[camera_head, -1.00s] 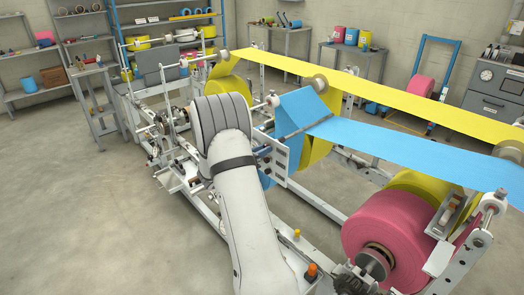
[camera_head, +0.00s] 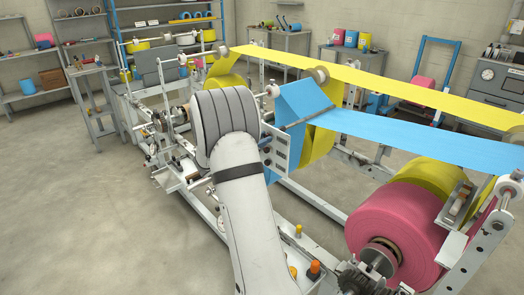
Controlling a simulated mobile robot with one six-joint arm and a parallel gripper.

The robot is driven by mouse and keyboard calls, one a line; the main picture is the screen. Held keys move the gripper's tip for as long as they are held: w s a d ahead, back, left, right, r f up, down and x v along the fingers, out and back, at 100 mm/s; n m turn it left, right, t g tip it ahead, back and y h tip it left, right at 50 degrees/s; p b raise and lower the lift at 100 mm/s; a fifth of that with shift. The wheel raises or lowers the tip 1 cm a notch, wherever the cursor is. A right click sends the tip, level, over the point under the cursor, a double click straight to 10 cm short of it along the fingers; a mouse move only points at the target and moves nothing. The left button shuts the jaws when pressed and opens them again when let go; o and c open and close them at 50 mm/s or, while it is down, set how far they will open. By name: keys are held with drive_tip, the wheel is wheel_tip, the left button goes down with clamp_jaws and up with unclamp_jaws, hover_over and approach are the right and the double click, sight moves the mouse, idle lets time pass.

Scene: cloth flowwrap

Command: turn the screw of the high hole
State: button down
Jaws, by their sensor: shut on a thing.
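My white arm (camera_head: 245,215) with its grey ribbed sleeve (camera_head: 225,120) stands in the middle of the view and reaches toward the machine. My gripper is hidden behind the arm. A white upright plate (camera_head: 281,148) with holes or slots shows just right of the sleeve, beside the blue web (camera_head: 300,110). Small dark parts (camera_head: 265,147) sit at the plate's left edge; I cannot tell whether one is the screw. The high hole and its screw cannot be made out.
A yellow web (camera_head: 375,90) runs above the blue one. A pink roll (camera_head: 400,225) sits at the lower right, near an orange knob (camera_head: 315,267). Metal frame rails (camera_head: 310,200) cross below. Open floor (camera_head: 85,220) lies at left; shelves and benches stand behind.

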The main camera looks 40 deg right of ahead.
drive_tip(key=m+b, duration=2.2)
drive_tip(key=b, duration=1.3)
drive_tip(key=shift+f+m, duration=0.1)
drive_tip(key=shift+m, duration=0.3)
drive_tip(key=c, duration=1.3)
unclamp_jaws()
drive_tip(key=a+p, duration=0.1)
drive_tip(key=a, duration=0.7)
drive_tip(key=shift+s, duration=0.3)
drive_tip(key=shift+p, duration=0.3)
